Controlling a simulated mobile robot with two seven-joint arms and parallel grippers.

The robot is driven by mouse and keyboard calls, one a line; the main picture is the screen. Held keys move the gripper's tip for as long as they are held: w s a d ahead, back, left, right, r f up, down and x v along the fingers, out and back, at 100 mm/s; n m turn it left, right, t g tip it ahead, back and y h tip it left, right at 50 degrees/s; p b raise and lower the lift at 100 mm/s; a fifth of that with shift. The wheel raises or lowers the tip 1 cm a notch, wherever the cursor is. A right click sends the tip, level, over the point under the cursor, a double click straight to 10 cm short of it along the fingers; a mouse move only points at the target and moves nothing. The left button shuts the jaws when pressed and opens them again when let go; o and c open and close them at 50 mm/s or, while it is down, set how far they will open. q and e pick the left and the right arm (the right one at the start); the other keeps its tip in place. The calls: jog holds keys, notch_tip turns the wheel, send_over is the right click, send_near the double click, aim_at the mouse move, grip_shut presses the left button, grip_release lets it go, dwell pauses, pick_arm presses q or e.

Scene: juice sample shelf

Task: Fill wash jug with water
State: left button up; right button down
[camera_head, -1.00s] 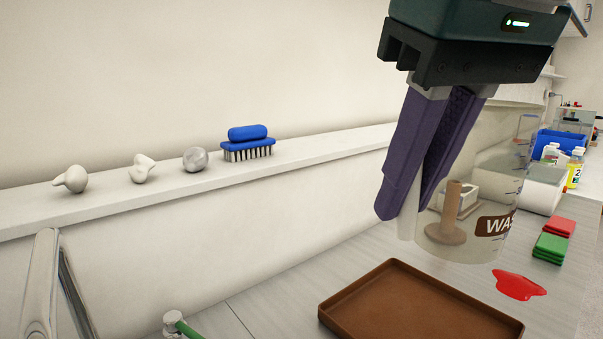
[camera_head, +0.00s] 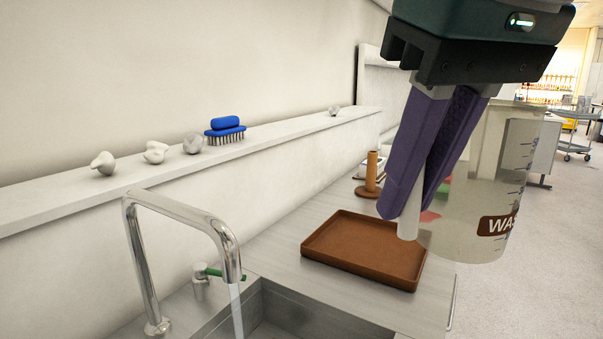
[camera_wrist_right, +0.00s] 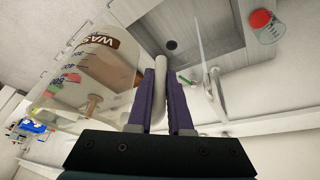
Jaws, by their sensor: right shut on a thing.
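The clear wash jug (camera_head: 470,215), with graduation marks and a brown "WAS…" label, hangs from my right gripper (camera_head: 402,212). The purple fingers are shut on its pale handle. The jug also shows in the right wrist view (camera_wrist_right: 62,82), and I see no water in it. A chrome faucet (camera_head: 180,208) arches over the sink (camera_head: 345,311) at the lower left, and a thin stream falls from its spout. A green tap lever (camera_head: 230,275) sits behind it. The jug is right of the faucet, apart from the stream. My left gripper is not in view.
A brown tray (camera_head: 350,250) lies on the counter between sink and jug. A brown stand (camera_head: 371,178) is behind it. A wall ledge holds a blue brush (camera_head: 225,132) and several small objects. In the wrist view, a beaker with red contents (camera_wrist_right: 264,24) stands beyond the sink. Open floor lies right.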

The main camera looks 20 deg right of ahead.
jog(key=w+a+f+n+y+b, duration=0.15)
jog(key=f+b, duration=0.25)
jog(key=f, duration=0.4)
jog(key=w+a+f+n+b, duration=0.1)
jog(key=w+f+n+b, duration=0.2)
jog(key=f, duration=0.5)
jog(key=w+a+f+n+y+b, duration=0.1)
jog(key=w+f+b, duration=0.2)
jog(key=f+b, duration=0.35)
jog(key=shift+s+a+f+p, duration=0.15)
jog(key=shift+a+p, duration=0.25)
jog(key=shift+a, duration=0.45)
jog(key=shift+w+a+f+p, duration=0.15)
jog(key=shift+a+p, duration=0.25)
jog(key=shift+a, duration=0.4)
jog(key=shift+s+a+f+p, duration=0.1)
jog(key=shift+a+f+p, duration=0.25)
jog(key=shift+a, duration=0.5)
jog(key=shift+r, duration=0.1)
jog(key=a+b, duration=0.4)
jog(key=a, duration=0.5)
jog(key=shift+w+a, duration=0.15)
jog(key=shift+w, duration=0.05)
dwell(1.0)
dwell(0.5)
